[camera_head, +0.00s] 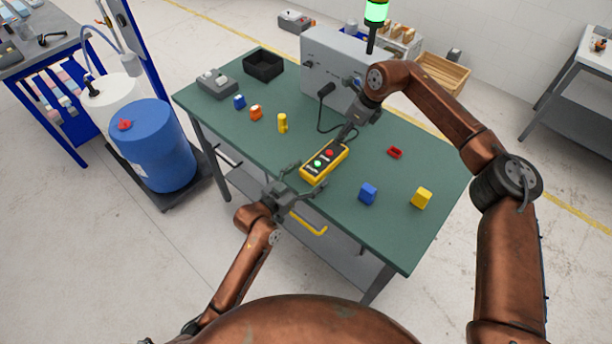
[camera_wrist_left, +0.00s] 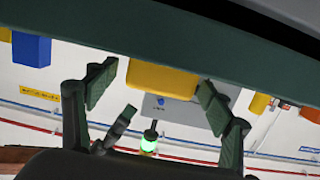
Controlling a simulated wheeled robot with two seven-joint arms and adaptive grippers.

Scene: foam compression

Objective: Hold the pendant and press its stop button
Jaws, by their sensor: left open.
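The yellow pendant (camera_head: 309,173) lies on the green table near its front edge, with a red button (camera_head: 329,153) and a green button (camera_head: 317,163) on its dark top face. A cable runs from it toward the grey machine. My left gripper (camera_head: 304,181) is open at the pendant's near end. In the left wrist view the pendant (camera_wrist_left: 160,78) shows between the two spread fingers, with gaps on both sides. My right gripper (camera_head: 344,137) is over the pendant's far end, close to the red button; its finger opening is too small to read.
The green table (camera_head: 420,235) also holds a blue block (camera_head: 368,194), a yellow block (camera_head: 421,198), a red part (camera_head: 395,152), a yellow cylinder (camera_head: 282,123) and a black bin (camera_head: 263,64). The grey machine (camera_head: 318,60) stands behind. A blue drum (camera_head: 155,150) stands left of the table.

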